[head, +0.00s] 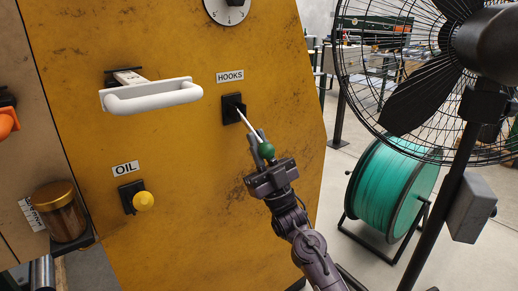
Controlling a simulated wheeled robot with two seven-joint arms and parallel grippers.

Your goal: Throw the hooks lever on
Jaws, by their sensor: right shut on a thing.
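The hooks lever is a thin pale rod (244,120) with a green ball knob (266,151). It comes out of a black switch base (234,108) on the yellow panel, below the HOOKS label (230,76). The rod slants down and to the right from the base. My right gripper (264,152) reaches up from the lower right and is shut on the lever at the green knob. Its fingers partly cover the knob. My left gripper is not in view.
On the yellow panel (190,210), a white handle (150,96) sticks out left of the lever. A yellow OIL knob (144,201) sits lower left. A black fan (440,70) and a teal reel (390,190) stand at the right.

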